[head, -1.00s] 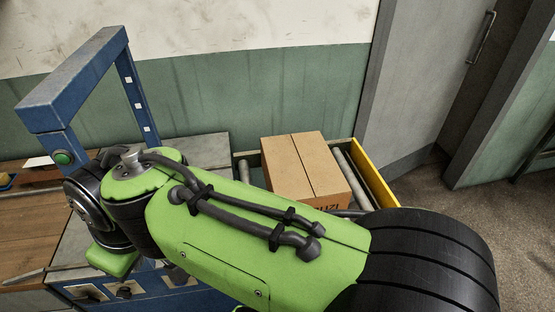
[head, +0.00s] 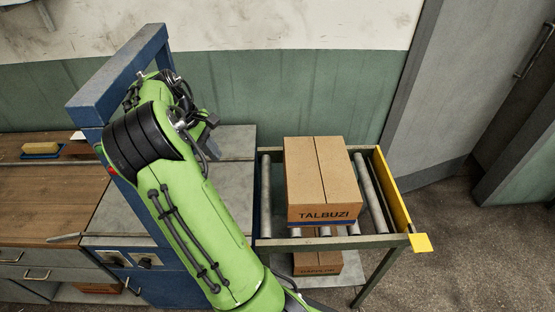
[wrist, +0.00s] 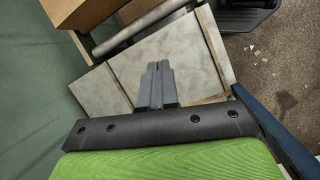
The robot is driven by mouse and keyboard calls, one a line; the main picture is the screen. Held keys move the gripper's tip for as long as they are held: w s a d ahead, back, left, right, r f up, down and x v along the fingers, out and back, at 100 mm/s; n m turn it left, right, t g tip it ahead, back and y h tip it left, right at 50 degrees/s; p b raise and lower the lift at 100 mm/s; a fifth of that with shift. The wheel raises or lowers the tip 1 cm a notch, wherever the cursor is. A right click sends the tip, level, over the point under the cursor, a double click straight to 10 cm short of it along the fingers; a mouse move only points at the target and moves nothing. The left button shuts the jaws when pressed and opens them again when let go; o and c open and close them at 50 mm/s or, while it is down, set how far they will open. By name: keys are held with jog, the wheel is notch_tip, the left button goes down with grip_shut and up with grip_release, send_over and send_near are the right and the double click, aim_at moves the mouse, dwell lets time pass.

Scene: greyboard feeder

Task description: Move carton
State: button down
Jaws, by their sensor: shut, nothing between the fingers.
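A brown cardboard carton (head: 321,180) marked TALBUZI sits upright on the roller conveyor (head: 266,200), to the right of my arm in the head view. A second, smaller carton (head: 318,264) lies below, under the rollers. My gripper (wrist: 158,68) shows in the wrist view with its fingers together and nothing between them, over a pale grey surface. Part of a carton (wrist: 72,12) shows at the top left of the wrist view, apart from the fingers. In the head view the fingers are hard to make out beside the blue frame.
A blue frame (head: 118,78) stands close around my arm on the left. A wooden bench (head: 45,205) with drawers and a yellow sponge-like block (head: 41,148) is at far left. A yellow end plate (head: 392,190) closes the conveyor's right side. Open floor lies at the right.

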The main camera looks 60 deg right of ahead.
aim_at(333, 171)
jog(key=s+d+f+n+g+h+p, duration=0.1)
jog(key=s+d+f+n+g+p, duration=0.2)
jog(key=d+f, duration=0.5)
jog(key=s+d+f+g, duration=0.1)
jog(key=s+d+f, duration=0.4)
jog(key=s, duration=0.4)
jog(key=shift+d+f+g+b, duration=0.3)
jog(key=shift+d+f+b, duration=0.1)
jog(key=shift+d, duration=0.15)
jog(key=s+d, duration=0.2)
jog(key=s, duration=0.3)
jog(key=s+d+p, duration=0.1)
jog(key=s+d, duration=0.1)
jog(key=s, duration=0.3)
jog(key=s+d+p, duration=0.1)
jog(key=s+d, duration=0.1)
jog(key=s, duration=0.2)
jog(key=shift+s+d, duration=0.3)
jog(key=shift+s, duration=0.1)
